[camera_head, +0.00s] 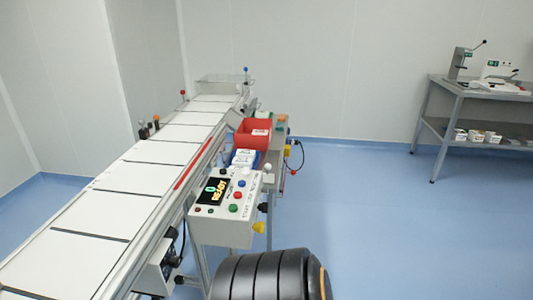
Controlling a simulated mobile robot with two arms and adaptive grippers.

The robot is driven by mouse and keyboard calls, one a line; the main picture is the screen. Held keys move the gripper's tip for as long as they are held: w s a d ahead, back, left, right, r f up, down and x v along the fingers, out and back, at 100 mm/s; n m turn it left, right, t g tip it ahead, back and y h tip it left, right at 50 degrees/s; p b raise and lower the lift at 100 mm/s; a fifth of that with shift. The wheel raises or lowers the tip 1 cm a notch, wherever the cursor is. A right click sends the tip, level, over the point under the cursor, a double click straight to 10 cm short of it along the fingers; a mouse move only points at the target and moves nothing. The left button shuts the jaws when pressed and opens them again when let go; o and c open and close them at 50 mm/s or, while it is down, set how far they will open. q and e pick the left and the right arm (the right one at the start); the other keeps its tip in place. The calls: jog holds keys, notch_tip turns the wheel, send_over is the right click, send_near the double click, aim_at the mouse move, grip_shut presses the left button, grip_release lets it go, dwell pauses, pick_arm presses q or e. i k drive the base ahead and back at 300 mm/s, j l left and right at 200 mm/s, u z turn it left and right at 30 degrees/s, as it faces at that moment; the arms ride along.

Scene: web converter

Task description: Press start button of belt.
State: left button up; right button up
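The belt (150,178) is a long conveyor with white panels and dark cross lines, running from the lower left to the back. A white control box (222,233) is mounted on its right side. Its display (213,191) reads READY with a 0 above. The button labels are too small to read. Neither gripper is in view. A black ridged part at the bottom centre, likely my own arm, stands in front below the box.
A red bin (257,131) stands beside the belt behind the control box. A clear tray (217,85) is at the belt's far end. A grey table (450,88) with a press stands at the right. The blue floor (400,230) between is clear.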

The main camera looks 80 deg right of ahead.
aim_at(232, 208)
jog(key=z, duration=2.35)
